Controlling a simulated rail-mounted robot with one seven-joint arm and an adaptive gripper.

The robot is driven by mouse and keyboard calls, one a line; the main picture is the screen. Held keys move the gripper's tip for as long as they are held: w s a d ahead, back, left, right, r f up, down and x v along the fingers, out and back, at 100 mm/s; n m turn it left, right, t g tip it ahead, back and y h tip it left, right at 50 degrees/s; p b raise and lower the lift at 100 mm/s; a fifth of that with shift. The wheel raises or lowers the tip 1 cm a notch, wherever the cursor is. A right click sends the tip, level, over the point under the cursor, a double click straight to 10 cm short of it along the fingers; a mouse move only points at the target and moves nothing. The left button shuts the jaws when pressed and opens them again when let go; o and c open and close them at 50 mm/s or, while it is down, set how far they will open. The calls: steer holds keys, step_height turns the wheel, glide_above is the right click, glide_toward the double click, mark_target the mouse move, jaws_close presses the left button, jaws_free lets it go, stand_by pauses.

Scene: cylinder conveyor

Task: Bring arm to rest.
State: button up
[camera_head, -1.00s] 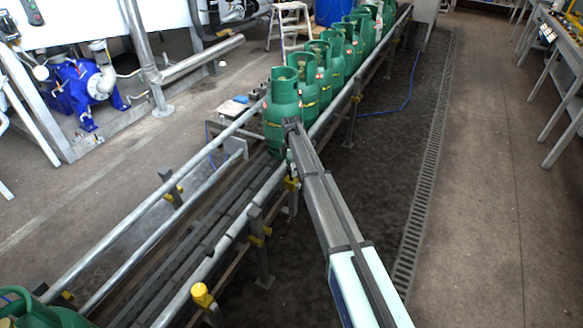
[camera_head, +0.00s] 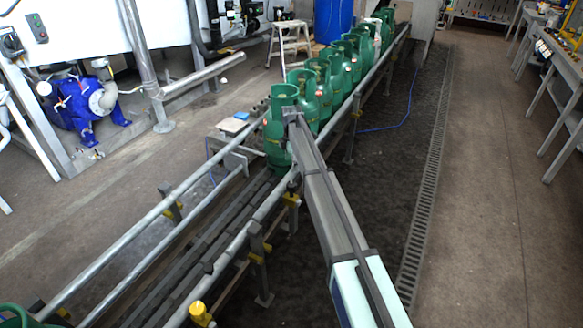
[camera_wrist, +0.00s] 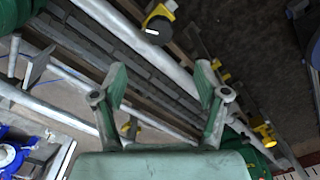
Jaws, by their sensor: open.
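My arm (camera_head: 335,215) reaches from the bottom of the head view up to the front gas cylinder, and its far end overlaps that cylinder's right side. My gripper (camera_wrist: 160,80) shows in the wrist view with its two fingers spread wide apart and nothing between them. It is over the conveyor (camera_wrist: 130,62), whose dark tracks and rails pass behind the fingers. The front green cylinder (camera_head: 275,132) stands upright on the conveyor. Whether my arm touches it cannot be told. The gripper's fingers are not clearly visible in the head view.
Several green cylinders (camera_head: 318,85) stand in a row behind the front one. Another cylinder (camera_head: 14,318) is partly cut off at the bottom left. Metal guard rails (camera_head: 150,215) flank the conveyor. The floor right of my arm (camera_head: 475,200) is clear up to the workbenches (camera_head: 560,75).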

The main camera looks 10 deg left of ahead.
stand_by(0.5)
steer(key=s+d+f+m+g, duration=0.1)
steer(key=s+d+f+m, duration=0.45)
steer(key=s+f, duration=0.4)
steer(key=s+d+f+m, duration=0.5)
steer(key=s+f+m, duration=0.1)
steer(key=s, duration=0.6)
steer(key=s+d+f+m+g, duration=0.1)
steer(key=s+d+f+m, duration=0.45)
steer(key=s+f, duration=0.4)
steer(key=s+d+f+m+g, duration=0.1)
steer(key=s+d+m, duration=0.1)
steer(key=s, duration=1.2)
steer(key=s+d+f+m+g+p, duration=0.1)
steer(key=s+d, duration=0.4)
steer(key=s, duration=0.9)
steer(key=s+d+f+m+g+p, duration=0.1)
steer(key=s+d+f+m+g, duration=0.1)
steer(key=s, duration=1.2)
steer(key=shift+s+d+f+m+g, duration=0.2)
steer(key=shift+d+f+m+g, duration=0.25)
steer(key=shift+d, duration=0.55)
